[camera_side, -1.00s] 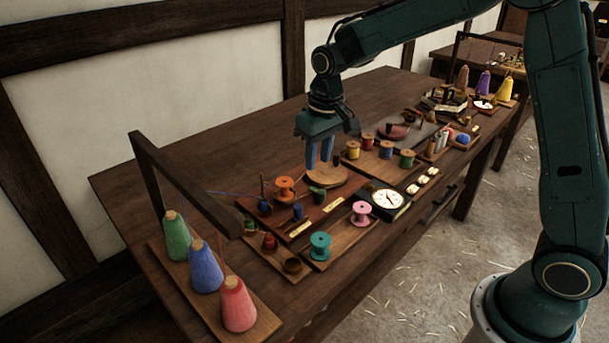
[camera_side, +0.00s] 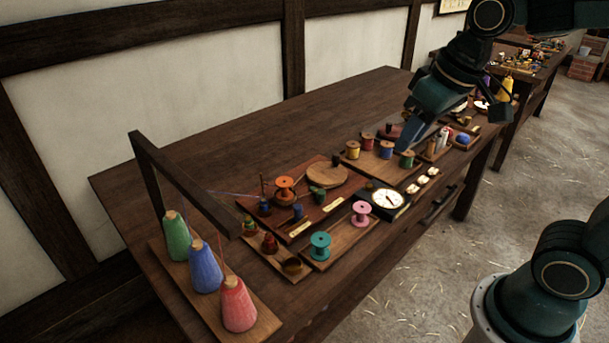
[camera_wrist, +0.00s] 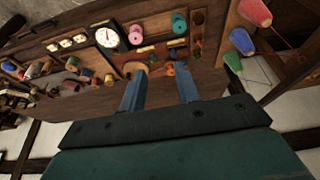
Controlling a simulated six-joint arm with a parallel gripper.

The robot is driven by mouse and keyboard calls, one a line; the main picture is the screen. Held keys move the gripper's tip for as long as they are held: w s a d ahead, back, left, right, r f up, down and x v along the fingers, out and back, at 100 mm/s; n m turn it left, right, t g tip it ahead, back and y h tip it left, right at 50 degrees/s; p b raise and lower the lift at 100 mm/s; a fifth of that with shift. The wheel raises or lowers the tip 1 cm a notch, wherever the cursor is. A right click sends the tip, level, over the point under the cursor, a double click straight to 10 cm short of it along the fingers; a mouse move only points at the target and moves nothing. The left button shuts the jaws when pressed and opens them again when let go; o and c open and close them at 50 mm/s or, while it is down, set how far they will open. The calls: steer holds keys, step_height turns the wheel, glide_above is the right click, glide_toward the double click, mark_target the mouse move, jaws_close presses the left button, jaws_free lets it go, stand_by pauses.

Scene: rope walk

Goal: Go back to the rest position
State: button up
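My gripper (camera_side: 412,136) is raised over the right part of the workbench in the side view, tilted, clear of the spools. In the wrist view my gripper (camera_wrist: 160,92) shows two blue fingers spread apart with nothing between them. The workbench (camera_side: 240,142) stands below with its spools and boards. In the side view a round wooden disc (camera_side: 328,175) lies on the bench, left of my gripper and away from it.
Green, blue and red cones (camera_side: 204,268) stand on a board under a dark wooden frame (camera_side: 180,180). A dial (camera_side: 387,199), orange (camera_side: 285,187), teal (camera_side: 320,245) and pink (camera_side: 361,213) spools sit near the front. The bench's back left is clear.

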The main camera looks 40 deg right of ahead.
steer(key=s+f+t, duration=0.1)
steer(key=s, duration=0.8)
steer(key=shift+d, duration=0.25)
